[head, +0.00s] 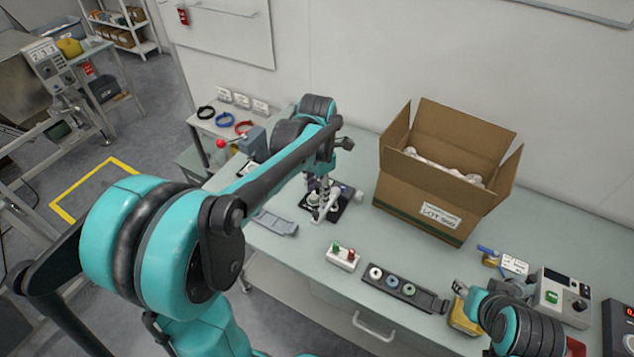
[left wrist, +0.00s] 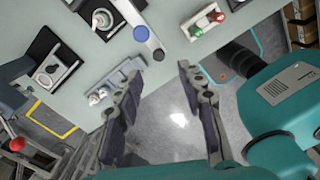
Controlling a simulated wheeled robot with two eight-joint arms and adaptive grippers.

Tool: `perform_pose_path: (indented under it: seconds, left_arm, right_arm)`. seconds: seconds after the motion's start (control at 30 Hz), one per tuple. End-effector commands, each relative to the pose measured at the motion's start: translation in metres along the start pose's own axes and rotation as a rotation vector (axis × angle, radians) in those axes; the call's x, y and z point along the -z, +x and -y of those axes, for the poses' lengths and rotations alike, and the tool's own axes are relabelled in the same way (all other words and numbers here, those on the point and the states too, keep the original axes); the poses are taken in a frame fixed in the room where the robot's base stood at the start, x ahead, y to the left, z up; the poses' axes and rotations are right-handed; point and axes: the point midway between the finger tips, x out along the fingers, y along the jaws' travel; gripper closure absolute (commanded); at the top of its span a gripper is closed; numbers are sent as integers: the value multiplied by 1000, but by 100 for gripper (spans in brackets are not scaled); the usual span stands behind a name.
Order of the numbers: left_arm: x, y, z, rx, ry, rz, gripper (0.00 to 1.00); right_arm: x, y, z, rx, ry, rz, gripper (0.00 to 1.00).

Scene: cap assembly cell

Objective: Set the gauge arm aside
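A grey holder (head: 276,222) lies at the bench's front edge. A white block with green and red knobs (head: 343,256) and a dark tray of rings (head: 392,283) are to the right. An open carton (head: 425,206) stands behind. A red-knobbed press (head: 252,143) is at left.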

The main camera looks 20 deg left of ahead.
Motion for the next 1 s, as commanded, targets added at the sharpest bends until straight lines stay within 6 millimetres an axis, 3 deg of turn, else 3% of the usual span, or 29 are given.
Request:
perform_pose_path:
  seconds: [0.1,0.3,0.83,1.0]
  left_arm:
    - [0,-20,0,0,0,0,61]
    - [0,-36,0,0,0,0,61]
    - [0,-36,1,-1,7,2,61]
    - [9,-32,12,-33,205,37,61]
  right_arm:
    - [0,0,0,0,0,0,61]
    - [0,0,0,0,0,0,61]
    - [0,0,0,0,0,0,61]
    - [-6,8,0,0,0,0,61]
